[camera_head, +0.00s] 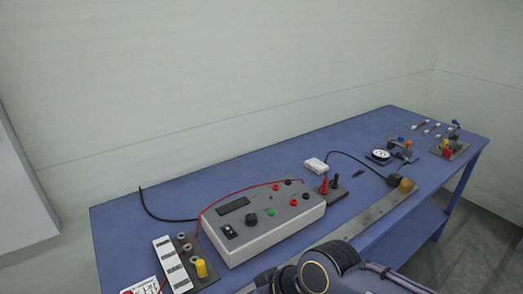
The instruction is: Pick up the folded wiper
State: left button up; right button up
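A small white folded-looking piece (316,165), which appears to be the folded wiper, lies on the blue table (125,222). It is just behind the right end of the grey instrument box, and nothing visible is holding it. Part of my arm shows at the bottom centre, in front of the table's front edge. No gripper fingers show, so neither gripper is in view.
The instrument box (262,222) has a red lead and knobs. Red and black clips (328,186) stand to its right. A block with a yellow part (201,268) is at front left. A dial gauge (381,154) and small fixtures (449,146) are at right. A metal strip (372,213) runs along the front edge.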

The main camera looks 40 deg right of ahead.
aim_at(318, 167)
jog(key=k+l+z, duration=0.1)
jog(key=k+z, duration=0.2)
jog(key=k, duration=0.35)
jog(key=j+z, duration=0.2)
jog(key=z, duration=0.25)
jog(key=k+j+z, duration=0.1)
jog(key=z, duration=0.4)
jog(key=k+j+z, duration=0.15)
jog(key=z, duration=0.3)
jog(key=i+u, duration=0.1)
jog(key=u, duration=0.3)
jog(key=l+u, duration=0.15)
jog(key=u, duration=0.25)
jog(key=i+l+u, duration=0.15)
jog(key=u, duration=0.3)
jog(key=l+u, duration=0.1)
jog(key=u, duration=0.3)
jog(key=l+u, duration=0.25)
jog(key=l, duration=0.6)
jog(key=l+u, duration=0.3)
jog(key=l, duration=0.55)
jog(key=k+l+u, duration=0.1)
jog(key=l+u, duration=0.15)
jog(key=l, duration=1)
jog(key=k+l, duration=0.15)
jog(key=l, duration=0.3)
